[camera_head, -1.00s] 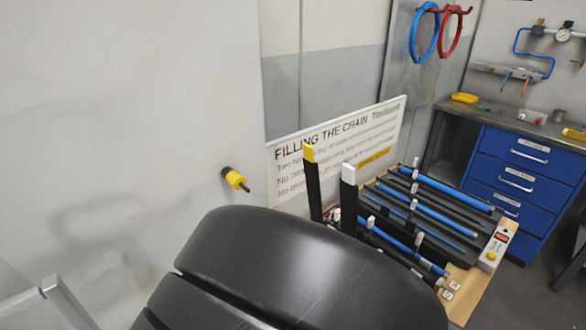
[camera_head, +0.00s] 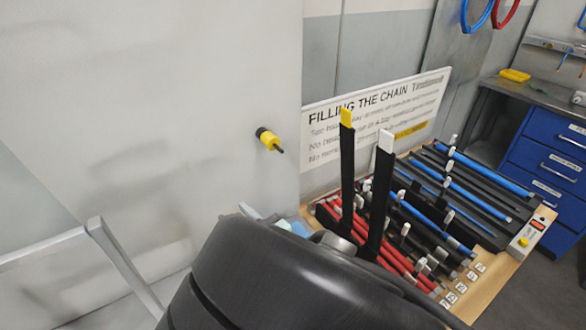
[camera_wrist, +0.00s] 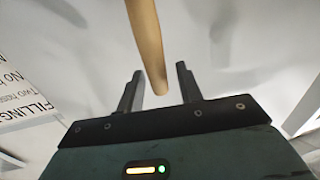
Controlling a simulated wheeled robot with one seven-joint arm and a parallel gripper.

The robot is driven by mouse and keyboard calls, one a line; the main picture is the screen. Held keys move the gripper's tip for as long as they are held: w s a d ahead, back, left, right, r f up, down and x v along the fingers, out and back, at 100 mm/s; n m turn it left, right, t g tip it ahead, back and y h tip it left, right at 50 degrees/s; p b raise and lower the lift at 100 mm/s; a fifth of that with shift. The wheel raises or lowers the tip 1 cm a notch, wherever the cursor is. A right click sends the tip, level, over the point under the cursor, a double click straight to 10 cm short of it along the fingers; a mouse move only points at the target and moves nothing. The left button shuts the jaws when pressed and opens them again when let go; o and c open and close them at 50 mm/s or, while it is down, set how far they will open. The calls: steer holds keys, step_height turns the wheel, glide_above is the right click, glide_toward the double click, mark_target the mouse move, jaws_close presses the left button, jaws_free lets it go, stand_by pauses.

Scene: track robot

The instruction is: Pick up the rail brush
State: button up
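In the wrist view a tan wooden shaft (camera_wrist: 147,40) enters from the top edge, and its rounded end shows between my fingers. It looks like the handle of the rail brush; no bristles or head are in view. My gripper (camera_wrist: 160,70) is open, with one dark finger on each side of the shaft's end. I see no contact between fingers and shaft, and cannot tell how far apart they are in depth. In the head view my black arm covers the lower middle, and I cannot make out the gripper or brush there.
A wooden rack (camera_head: 497,268) with blue, red and black rods stands right of my arm. Two upright black levers (camera_head: 347,165) rise there, before a sign (camera_head: 425,100). A yellow-black knob (camera_head: 268,139) juts from the wall. A blue drawer cabinet (camera_head: 545,160) stands far right.

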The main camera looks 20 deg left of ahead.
jaws_close()
